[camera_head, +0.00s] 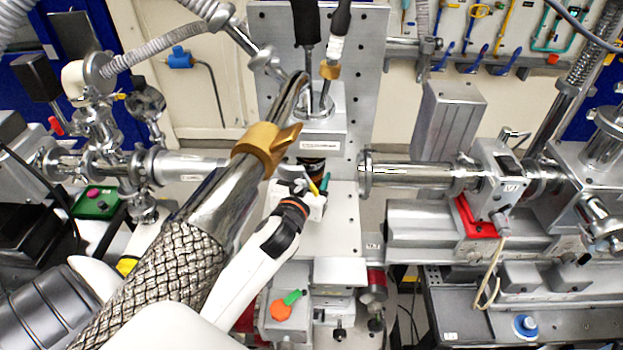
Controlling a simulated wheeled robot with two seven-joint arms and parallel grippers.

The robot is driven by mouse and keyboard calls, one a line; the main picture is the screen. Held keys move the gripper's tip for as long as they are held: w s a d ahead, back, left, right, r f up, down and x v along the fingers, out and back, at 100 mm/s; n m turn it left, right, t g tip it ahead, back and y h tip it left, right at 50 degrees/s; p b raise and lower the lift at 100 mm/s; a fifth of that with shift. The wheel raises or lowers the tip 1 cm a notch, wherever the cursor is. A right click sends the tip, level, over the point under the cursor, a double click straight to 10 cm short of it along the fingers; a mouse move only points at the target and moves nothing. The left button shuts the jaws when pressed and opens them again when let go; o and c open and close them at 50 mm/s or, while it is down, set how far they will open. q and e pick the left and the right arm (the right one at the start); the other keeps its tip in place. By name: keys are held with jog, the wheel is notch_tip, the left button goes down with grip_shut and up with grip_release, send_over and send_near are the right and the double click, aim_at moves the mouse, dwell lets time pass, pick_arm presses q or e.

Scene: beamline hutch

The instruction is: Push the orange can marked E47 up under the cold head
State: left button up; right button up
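The cold head (318,108) is a silver cylinder on a labelled block, mounted on the upright metal plate at the centre. Directly below the block is a small dark cylinder with an orange-brown band (312,165), partly hidden; it may be the orange can, but I cannot read an E47 mark. My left gripper (318,184) reaches up from the lower left, just below this cylinder. Its yellow and teal finger parts show, but their spacing and any contact with the cylinder are unclear. My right gripper is not in view.
A thick braided hose and chrome pipe with a gold clamp (262,148) cross in front of the left side. Beam pipes run in from the left (190,166) and right (410,175). An orange disc with a green piece (281,310) sits low on the stand.

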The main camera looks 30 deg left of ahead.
pick_arm(q)
jog(key=shift+r, duration=0.35)
dwell(0.4)
jog(key=o, duration=0.5)
jog(key=shift+o, duration=0.9)
jog(key=shift+f, duration=0.1)
